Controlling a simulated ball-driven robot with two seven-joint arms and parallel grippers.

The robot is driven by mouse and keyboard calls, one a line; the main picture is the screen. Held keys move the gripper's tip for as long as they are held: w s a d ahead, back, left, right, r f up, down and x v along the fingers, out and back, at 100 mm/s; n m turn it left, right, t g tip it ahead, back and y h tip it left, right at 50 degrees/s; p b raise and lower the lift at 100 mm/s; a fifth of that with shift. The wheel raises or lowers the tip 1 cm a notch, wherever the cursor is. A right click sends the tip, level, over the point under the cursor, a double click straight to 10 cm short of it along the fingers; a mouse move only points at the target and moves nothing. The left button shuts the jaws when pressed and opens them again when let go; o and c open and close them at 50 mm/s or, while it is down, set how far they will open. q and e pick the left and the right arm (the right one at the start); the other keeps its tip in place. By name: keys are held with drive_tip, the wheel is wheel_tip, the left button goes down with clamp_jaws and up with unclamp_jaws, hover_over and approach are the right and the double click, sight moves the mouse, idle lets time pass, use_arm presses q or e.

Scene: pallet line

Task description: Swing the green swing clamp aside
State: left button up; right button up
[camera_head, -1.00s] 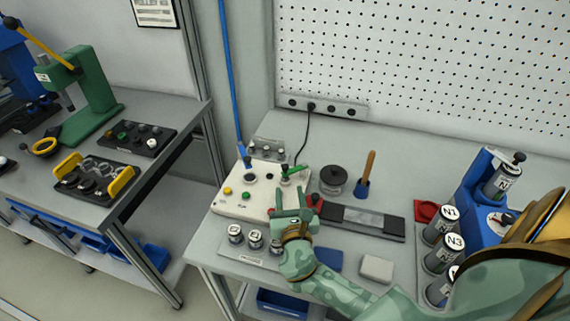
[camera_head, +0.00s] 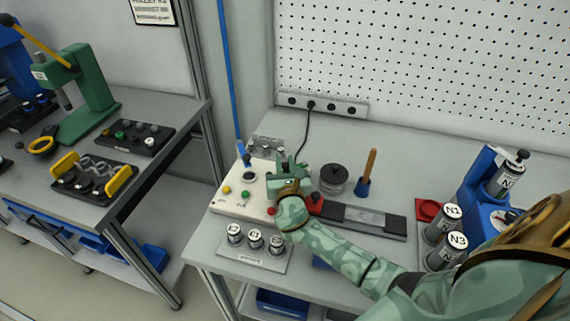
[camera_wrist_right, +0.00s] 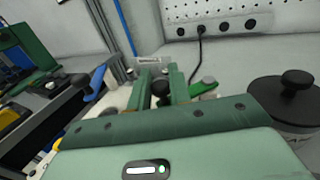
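The green swing clamp (camera_wrist_right: 204,87) shows in the right wrist view as a rounded green bar just to the right of my right gripper's right finger. In the head view it is mostly hidden behind that gripper. My right gripper (camera_head: 285,163) is over the back right of the white control box (camera_head: 236,201). In the right wrist view its two fingers (camera_wrist_right: 159,88) stand apart, with a black knob (camera_wrist_right: 160,87) visible between or beyond them. I cannot tell whether they touch it. My left gripper is not in view.
A dark round lidded pot (camera_head: 333,179) and a blue holder with a wooden handle (camera_head: 368,171) stand right of the gripper. Several labelled cylinders (camera_head: 255,239) stand in a front rack. A power strip (camera_head: 321,105) with a black cable is behind.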

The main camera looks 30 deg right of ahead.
drive_tip(key=shift+w+h, duration=0.1)
drive_tip(key=shift+h, duration=0.2)
clamp_jaws()
drive_tip(key=shift+w+d+f+m+g+h+b, duration=0.1)
drive_tip(key=shift+w+m+g+h+b, duration=0.25)
drive_tip(key=shift+m+g+h+b, duration=0.25)
drive_tip(key=shift+w+f+m+g+h+b, duration=0.1)
drive_tip(key=shift+w+m+g+h+b, duration=0.25)
drive_tip(key=shift+m+h, duration=0.35)
drive_tip(key=shift+w+d+m+g+h+b, duration=0.15)
drive_tip(key=shift+w+m+g+h+b, duration=0.1)
drive_tip(key=shift+m+g+h+b, duration=0.3)
drive_tip(key=shift+w+d+m+g+h+b, duration=0.1)
drive_tip(key=shift+w+m+g+h+b, duration=0.1)
drive_tip(key=shift+m+g+h+b, duration=0.3)
drive_tip(key=shift+w+d+r+m+g+h+b, duration=0.1)
drive_tip(key=shift+w+d+m+g+h+b, duration=0.05)
drive_tip(key=shift+m+g+h+b, duration=0.35)
drive_tip(key=shift+w+d+r+m+g+h+b, duration=0.15)
drive_tip(key=shift+g+h, duration=0.1)
drive_tip(key=shift+g, duration=0.35)
drive_tip(key=o, duration=0.8)
unclamp_jaws()
